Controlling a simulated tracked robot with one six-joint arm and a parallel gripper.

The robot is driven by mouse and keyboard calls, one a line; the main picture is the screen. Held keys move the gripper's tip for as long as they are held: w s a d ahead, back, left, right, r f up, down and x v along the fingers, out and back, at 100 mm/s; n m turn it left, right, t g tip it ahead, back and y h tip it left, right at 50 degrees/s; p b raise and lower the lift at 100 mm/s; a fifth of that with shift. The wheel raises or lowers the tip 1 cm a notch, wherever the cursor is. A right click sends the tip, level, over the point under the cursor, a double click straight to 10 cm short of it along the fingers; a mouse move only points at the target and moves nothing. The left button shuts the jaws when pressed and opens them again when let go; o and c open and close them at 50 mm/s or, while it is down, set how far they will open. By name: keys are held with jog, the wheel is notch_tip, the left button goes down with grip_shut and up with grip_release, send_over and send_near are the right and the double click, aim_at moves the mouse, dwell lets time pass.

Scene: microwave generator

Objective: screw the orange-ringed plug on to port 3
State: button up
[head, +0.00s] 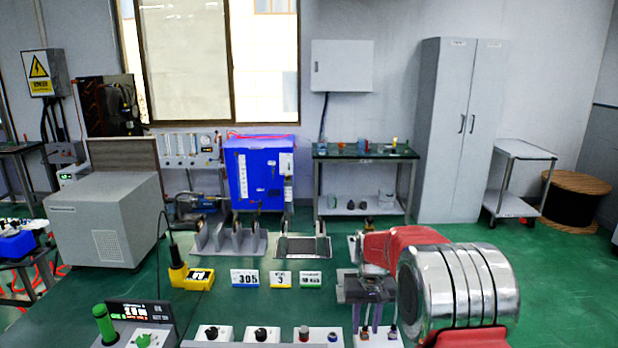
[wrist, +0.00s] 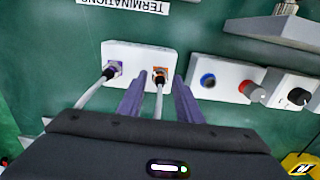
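The orange-ringed plug (wrist: 160,75) sits on a white block (wrist: 138,54) beside a purple-ringed plug (wrist: 112,70), in the wrist view. A pale cable runs from each plug toward my gripper. My gripper (wrist: 159,82) is open, with one finger on each side of the orange-ringed plug and its cable. I cannot tell whether a finger touches it. In the head view my gripper (head: 372,318) points down over the block at the front right of the bench. A card with a 3 (head: 281,279) lies on the bench. I cannot pick out port 3.
White boxes with a blue round part (wrist: 208,80), a red knob (wrist: 254,91) and black knobs (head: 261,334) stand close to the block. Slotted grey stands (head: 240,240) are behind the cards. A yellow device (head: 190,277) with a black cable is left. Green bench is bare between.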

aim_at(366, 324)
jog(key=shift+c, duration=0.4)
grip_shut()
jog(key=shift+r, duration=0.1)
jog(key=shift+r, duration=1.4)
jog(key=shift+r, duration=0.35)
jog(key=shift+r, duration=0.35)
jog(key=shift+r, duration=0.35)
jog(key=shift+r, duration=0.35)
